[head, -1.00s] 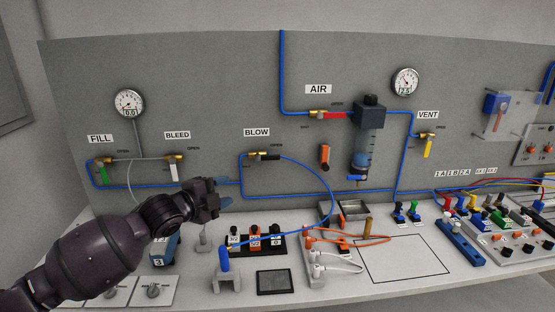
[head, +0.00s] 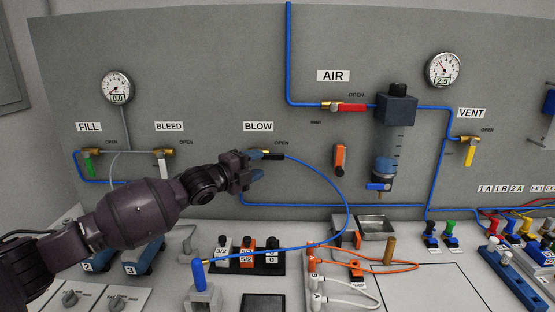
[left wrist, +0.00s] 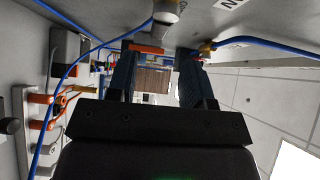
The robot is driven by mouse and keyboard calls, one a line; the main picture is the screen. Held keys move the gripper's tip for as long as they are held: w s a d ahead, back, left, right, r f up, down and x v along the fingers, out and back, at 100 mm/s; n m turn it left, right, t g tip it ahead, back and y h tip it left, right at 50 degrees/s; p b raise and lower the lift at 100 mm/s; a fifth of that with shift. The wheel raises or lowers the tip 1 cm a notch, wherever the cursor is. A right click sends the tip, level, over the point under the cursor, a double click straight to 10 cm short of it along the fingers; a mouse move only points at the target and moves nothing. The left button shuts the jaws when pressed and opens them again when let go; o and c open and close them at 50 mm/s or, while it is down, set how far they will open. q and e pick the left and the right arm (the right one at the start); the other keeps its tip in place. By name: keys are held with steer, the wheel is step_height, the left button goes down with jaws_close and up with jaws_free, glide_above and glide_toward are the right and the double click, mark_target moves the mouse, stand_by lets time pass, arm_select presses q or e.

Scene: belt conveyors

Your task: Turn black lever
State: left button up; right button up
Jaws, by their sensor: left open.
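The black lever (head: 273,156) is on the brass valve under the BLOW label (head: 258,127) on the grey panel. It lies roughly level, just right of my left gripper (head: 261,164). The gripper is open, its fingertips at the valve and covering part of it. I cannot tell whether a finger touches the lever. In the left wrist view the two dark fingers (left wrist: 157,70) are spread apart with nothing clearly held between them. The lever is not clear in that view. My right gripper is not in view.
A blue hose (head: 337,190) loops from the BLOW valve down to the bench. The red AIR lever (head: 350,107), green FILL lever (head: 89,165), white BLEED lever (head: 164,170) and yellow VENT lever (head: 470,156) are on the same panel. Switches and cables crowd the bench below.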

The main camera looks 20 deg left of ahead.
mark_target(276, 157)
arm_select(q)
steer(key=b+x, duration=0.1)
steer(key=x, duration=0.6)
steer(key=shift+w+d+f, duration=0.15)
steer(key=shift+w, duration=0.15)
jaws_close()
